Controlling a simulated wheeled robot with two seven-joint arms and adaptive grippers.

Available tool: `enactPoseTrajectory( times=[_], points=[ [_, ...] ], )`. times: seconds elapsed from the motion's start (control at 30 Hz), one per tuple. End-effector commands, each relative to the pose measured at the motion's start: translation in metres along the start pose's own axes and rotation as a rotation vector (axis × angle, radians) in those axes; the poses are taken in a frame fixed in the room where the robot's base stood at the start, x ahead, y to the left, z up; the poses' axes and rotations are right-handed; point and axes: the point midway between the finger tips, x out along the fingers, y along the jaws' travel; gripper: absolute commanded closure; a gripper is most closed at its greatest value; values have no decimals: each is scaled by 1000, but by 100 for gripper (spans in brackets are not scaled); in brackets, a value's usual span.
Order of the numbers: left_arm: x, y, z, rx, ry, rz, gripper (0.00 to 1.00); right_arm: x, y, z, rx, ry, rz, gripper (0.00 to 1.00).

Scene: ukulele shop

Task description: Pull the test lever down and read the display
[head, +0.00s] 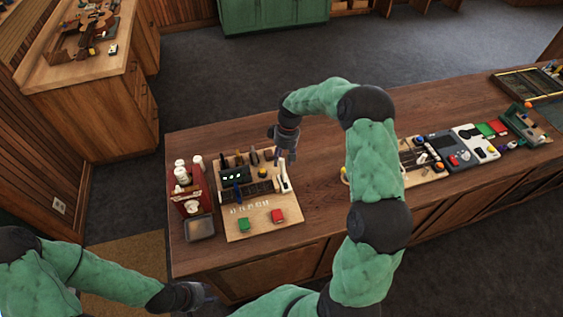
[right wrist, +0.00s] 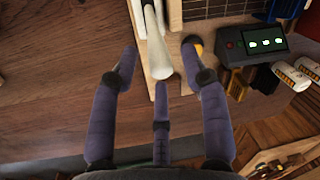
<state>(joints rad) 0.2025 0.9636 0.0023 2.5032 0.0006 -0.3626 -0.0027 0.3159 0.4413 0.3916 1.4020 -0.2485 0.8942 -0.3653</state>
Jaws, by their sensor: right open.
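The white test lever (head: 284,178) stands at the right side of a wooden test board (head: 262,219). In the right wrist view the lever's rounded end (right wrist: 160,62) lies between the spread fingers of my right gripper (right wrist: 162,77); I cannot tell whether they touch it. My right gripper (head: 286,152) is open, just above the lever in the head view. My left gripper (head: 198,297) is low at the front, jaws unclear.
A red rack with white bottles (head: 182,180) stands left of the board. Trays and devices (head: 462,150) fill the counter's right side. The counter between is mostly clear, partly hidden by my right arm.

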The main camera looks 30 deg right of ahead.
Motion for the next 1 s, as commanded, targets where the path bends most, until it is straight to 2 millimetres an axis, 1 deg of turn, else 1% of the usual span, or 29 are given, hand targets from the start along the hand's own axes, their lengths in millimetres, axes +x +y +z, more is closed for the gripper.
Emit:
enactPoseTrajectory(
  times=[0.03,0.2,0.33,0.57,0.6,0.67,0.7,0.73,0.77,1.0],
  points=[
    [-1,0,0,0,0,0,60,8,0,1,0,-3,-2,54],
    [-2,1,0,0,0,0,60,24,0,0,0,-1,-1,54],
    [-2,1,0,0,0,0,60,28,0,0,0,0,0,54],
    [-2,1,0,0,0,0,60,29,0,0,0,1,0,54],
    [-2,1,0,0,0,0,60,29,0,0,0,0,0,57],
    [-2,1,0,0,0,0,60,29,0,0,0,0,0,74],
    [-2,1,0,0,0,0,60,29,0,0,0,1,0,85],
    [-2,1,0,0,0,0,60,29,0,0,0,1,0,94],
    [-2,1,0,0,0,0,60,29,0,0,0,1,-1,100],
    [-1,0,0,0,0,0,60,29,0,-2,0,6,0,100]
  ],
)
